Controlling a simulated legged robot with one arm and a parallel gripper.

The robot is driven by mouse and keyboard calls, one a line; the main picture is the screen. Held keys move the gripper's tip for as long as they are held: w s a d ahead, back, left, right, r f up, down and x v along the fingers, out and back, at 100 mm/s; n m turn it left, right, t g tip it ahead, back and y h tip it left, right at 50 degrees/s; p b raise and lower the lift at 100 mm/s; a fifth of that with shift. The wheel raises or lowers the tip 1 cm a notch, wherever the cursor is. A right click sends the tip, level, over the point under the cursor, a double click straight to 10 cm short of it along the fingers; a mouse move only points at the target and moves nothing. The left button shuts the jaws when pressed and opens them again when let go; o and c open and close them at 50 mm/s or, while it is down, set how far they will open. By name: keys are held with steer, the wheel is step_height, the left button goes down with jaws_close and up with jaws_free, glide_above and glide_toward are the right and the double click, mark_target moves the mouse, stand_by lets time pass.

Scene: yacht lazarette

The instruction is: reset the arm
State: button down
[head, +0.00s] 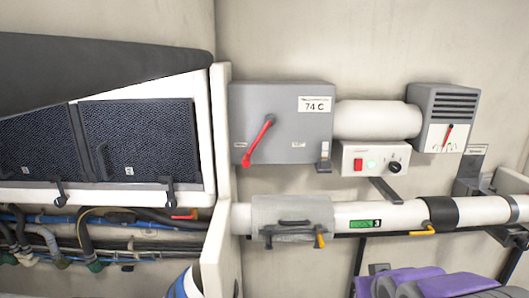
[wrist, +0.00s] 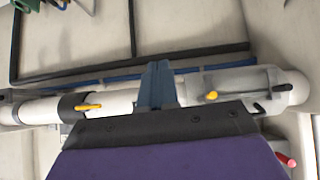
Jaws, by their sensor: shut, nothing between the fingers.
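My gripper (wrist: 157,82) shows in the wrist view as two blue-grey fingers pressed together, with nothing between them. It points toward a white pipe, which appears upside down there. The fingers overlap the pipe in the picture; I cannot tell the distance to it. A purple and dark grey part of my arm fills the bottom of that view. In the head view, purple and grey arm parts show at the bottom right, below the pipe, and the fingers cannot be made out.
The white pipe (head: 380,215) carries a grey clamp (head: 290,212) and a black collar (head: 439,212), both with yellow handles. Above are a grey box (head: 283,125) with a red lever (head: 258,140), a switch box (head: 374,158) and a vented unit (head: 443,117). Hoses (head: 90,235) run at left.

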steer(key=s+a+f+g+b, duration=0.2)
steer(key=s+f+g+b, duration=0.1)
steer(key=s+f, duration=0.3)
steer(key=s+a+f+g+b, duration=0.3)
steer(key=s+f, duration=0.3)
steer(key=s, duration=0.5)
steer(key=s+a+f+g+b, duration=0.3)
steer(key=s+f, duration=0.3)
steer(key=s, duration=0.3)
steer(key=shift+a+f+g+y, duration=0.2)
steer(key=shift+g+y, duration=0.2)
steer(key=shift+g, duration=0.5)
steer(key=shift+s+a, duration=0.1)
steer(key=shift+a, duration=0.2)
steer(key=shift+d, duration=0.2)
